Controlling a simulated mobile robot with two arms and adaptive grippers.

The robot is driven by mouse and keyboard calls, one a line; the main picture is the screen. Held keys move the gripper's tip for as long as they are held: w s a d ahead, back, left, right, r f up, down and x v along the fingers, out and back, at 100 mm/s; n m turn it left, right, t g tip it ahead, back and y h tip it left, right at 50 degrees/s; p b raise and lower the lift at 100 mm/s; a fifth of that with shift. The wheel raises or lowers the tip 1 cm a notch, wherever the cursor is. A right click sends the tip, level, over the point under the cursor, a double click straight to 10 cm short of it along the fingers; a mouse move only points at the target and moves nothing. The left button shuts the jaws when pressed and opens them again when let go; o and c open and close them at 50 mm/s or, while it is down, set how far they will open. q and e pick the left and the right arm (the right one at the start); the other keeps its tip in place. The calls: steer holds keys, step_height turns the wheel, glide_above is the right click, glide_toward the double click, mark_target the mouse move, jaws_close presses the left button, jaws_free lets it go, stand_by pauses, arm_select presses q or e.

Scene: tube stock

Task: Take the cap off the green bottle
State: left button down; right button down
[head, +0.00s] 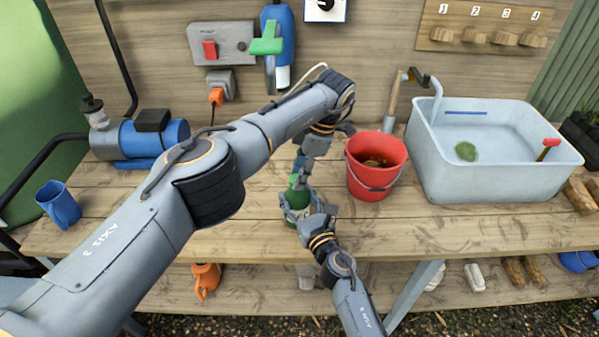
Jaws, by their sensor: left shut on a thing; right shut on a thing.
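The green bottle (297,184) stands on the wooden bench near the middle of the head view, partly covered by both grippers. My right gripper (297,206) comes in from the front and is shut around the bottle's body. My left gripper (303,166) reaches down from above and is shut at the bottle's top. The cap is hidden between its fingers, so I cannot tell whether it is still seated on the neck.
A red bucket (371,178) stands close to the right of the bottle. Farther right is a large pale tub (500,181). A blue mug (62,208) and a blue pump (172,134) are at the left. The bench's front edge is near the bottle.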

arm_select(q)
steer(key=c, duration=0.9)
jaws_free()
arm_select(e)
steer(key=shift+f, duration=0.1)
